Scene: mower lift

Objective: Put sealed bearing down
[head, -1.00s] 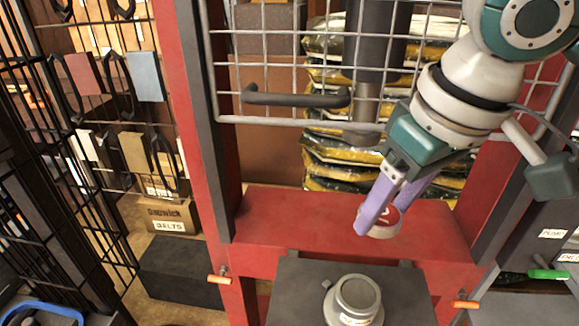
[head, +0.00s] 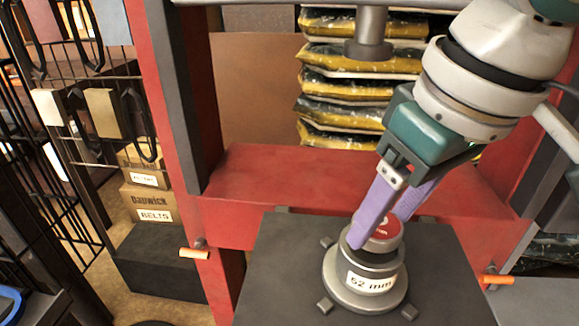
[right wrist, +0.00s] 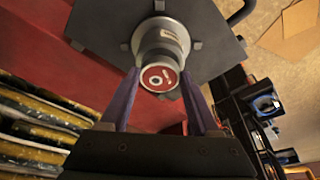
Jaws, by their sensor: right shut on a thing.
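My right gripper (head: 378,229) is shut on the sealed bearing (head: 386,230), a short disc with a red top and white marking. The bearing is level, right over the grey round holder labelled 52 mm (head: 371,283). I cannot tell whether the bearing touches the holder or hangs just above it. In the right wrist view the bearing (right wrist: 160,78) sits between the two purple fingers, with the holder (right wrist: 160,38) beyond it. The holder stands on a dark grey plate (head: 270,275). My left gripper is not in view.
The red press frame (head: 285,170) rises on both sides of the plate, with a dark ram (head: 368,35) overhead. Orange-handled pins (head: 195,254) stick out at its sides. Bagged packs (head: 360,90) are stacked behind. The plate around the holder is free.

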